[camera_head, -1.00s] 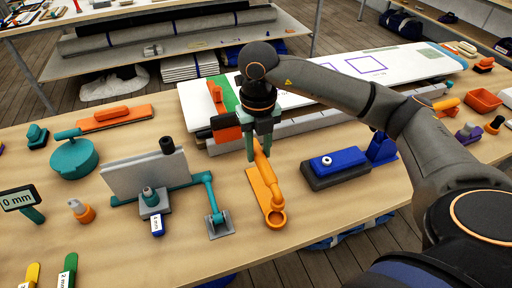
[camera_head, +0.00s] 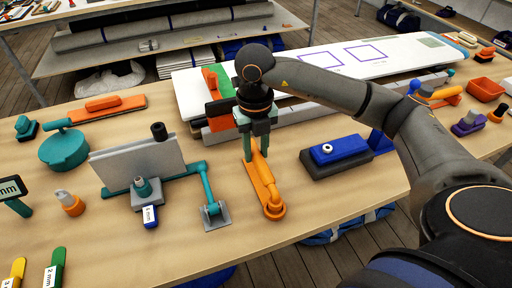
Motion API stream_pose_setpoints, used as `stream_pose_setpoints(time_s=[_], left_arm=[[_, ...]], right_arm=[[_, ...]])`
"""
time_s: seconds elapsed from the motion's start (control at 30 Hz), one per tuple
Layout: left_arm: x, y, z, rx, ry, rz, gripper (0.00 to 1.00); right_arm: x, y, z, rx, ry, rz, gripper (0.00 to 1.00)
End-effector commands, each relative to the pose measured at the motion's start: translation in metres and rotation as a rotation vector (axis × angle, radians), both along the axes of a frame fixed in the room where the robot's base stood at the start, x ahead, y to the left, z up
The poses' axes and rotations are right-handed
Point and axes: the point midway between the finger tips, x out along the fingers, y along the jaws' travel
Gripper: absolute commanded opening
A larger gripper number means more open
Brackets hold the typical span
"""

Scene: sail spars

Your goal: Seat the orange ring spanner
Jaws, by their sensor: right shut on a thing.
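The orange ring spanner (camera_head: 264,185) slants across the wooden table in the middle of the head view. Its round ring end (camera_head: 273,210) is toward me, and its other end reaches up to my right gripper (camera_head: 256,152). My right gripper points down from above, and its teal fingers are shut on the spanner's far end. The ring end looks low at the table, but whether it touches or sits around anything cannot be told. The fingers partly hide the gripped end. My left gripper is not in view.
A teal-armed bracket with a grey plate (camera_head: 136,163) stands left of the spanner. A dark blue block (camera_head: 340,150) lies to the right. A white board (camera_head: 345,62) lies behind. The table front (camera_head: 255,240) is bare near the spanner.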

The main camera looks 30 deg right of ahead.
Motion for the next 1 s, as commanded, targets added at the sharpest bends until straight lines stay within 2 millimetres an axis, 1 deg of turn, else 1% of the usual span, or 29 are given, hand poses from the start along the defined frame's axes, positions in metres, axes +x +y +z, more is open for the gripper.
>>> stream_pose_setpoints(time_s=[0.73,1.0], left_arm=[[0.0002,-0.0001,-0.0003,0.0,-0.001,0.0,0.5],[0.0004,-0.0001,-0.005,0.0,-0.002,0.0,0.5]], right_arm=[[0.0,0.0001,0.0016,0.001,0.0,0.0,0.0],[0.0,0.0002,-0.0042,0.001,0.0,0.0,0.0]])
